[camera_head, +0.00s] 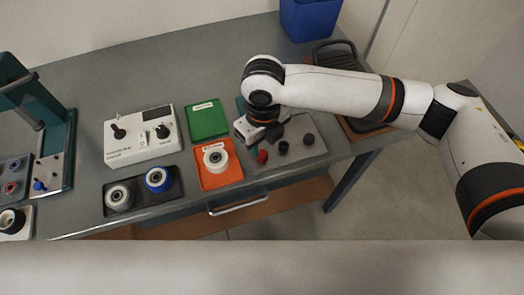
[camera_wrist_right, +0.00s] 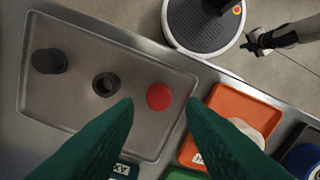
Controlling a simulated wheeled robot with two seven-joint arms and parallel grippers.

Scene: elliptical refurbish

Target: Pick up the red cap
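The red cap (camera_wrist_right: 159,97) sits upright on a grey tray (camera_wrist_right: 75,112), at the end of a row with two dark caps. In the head view the red cap (camera_head: 262,157) is at the tray's left side, just below my right gripper (camera_head: 258,132). In the right wrist view the two green fingers of my right gripper (camera_wrist_right: 160,115) are spread apart, with the red cap between and beyond their tips. Nothing is held. My left gripper is not in view.
An orange tray (camera_head: 218,180) with a white ring-shaped part lies left of the grey tray, and a green tray (camera_head: 207,119) lies behind it. A white control box (camera_head: 142,137) and a dark tray with two round parts are further left. The table's front edge is close.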

